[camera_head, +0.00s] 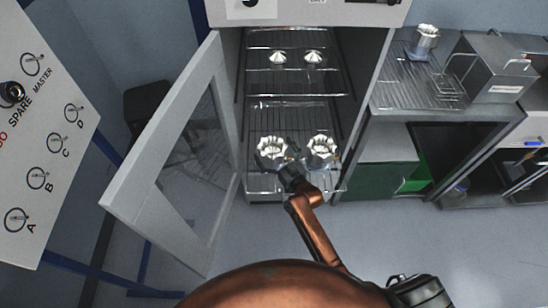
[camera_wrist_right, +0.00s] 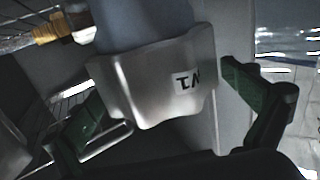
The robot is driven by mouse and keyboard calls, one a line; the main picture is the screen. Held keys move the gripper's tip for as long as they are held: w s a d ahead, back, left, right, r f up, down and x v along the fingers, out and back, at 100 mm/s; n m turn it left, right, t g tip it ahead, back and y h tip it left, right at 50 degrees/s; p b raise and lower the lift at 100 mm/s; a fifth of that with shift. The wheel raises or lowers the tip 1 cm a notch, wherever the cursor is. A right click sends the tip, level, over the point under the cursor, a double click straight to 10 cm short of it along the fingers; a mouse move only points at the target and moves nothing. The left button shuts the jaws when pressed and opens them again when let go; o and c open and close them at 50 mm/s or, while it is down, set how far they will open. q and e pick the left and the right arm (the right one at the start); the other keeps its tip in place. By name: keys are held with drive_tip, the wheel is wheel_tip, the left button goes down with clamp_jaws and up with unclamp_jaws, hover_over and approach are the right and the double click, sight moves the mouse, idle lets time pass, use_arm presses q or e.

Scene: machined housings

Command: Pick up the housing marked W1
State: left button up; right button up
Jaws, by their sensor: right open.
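Two silver scalloped housings stand on the lower rack of the open cabinet, a left one (camera_head: 271,147) and a right one (camera_head: 322,150). No mark on them can be read in the head view. My right gripper (camera_head: 287,163) is at the right front side of the left one and partly covers it. In the right wrist view a metal housing (camera_wrist_right: 150,85) lies between the open green-padded fingers of my right gripper (camera_wrist_right: 165,108). Its white label bears dark characters, tilted and seemingly upside down, which I cannot read surely. My left gripper is out of view.
Two smaller silver parts (camera_head: 296,57) sit on the upper rack. The cabinet door (camera_head: 160,140) stands open at the left. At the right, a wire rack (camera_head: 410,80) holds another metal part (camera_head: 425,40), beside a metal box (camera_head: 495,68). A labelled panel (camera_head: 45,130) is at far left.

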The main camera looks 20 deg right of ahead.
drive_tip(key=shift+c, duration=0.7)
drive_tip(key=c, duration=1.9)
drive_tip(key=shift+r, duration=0.25)
drive_tip(key=shift+c, duration=0.3)
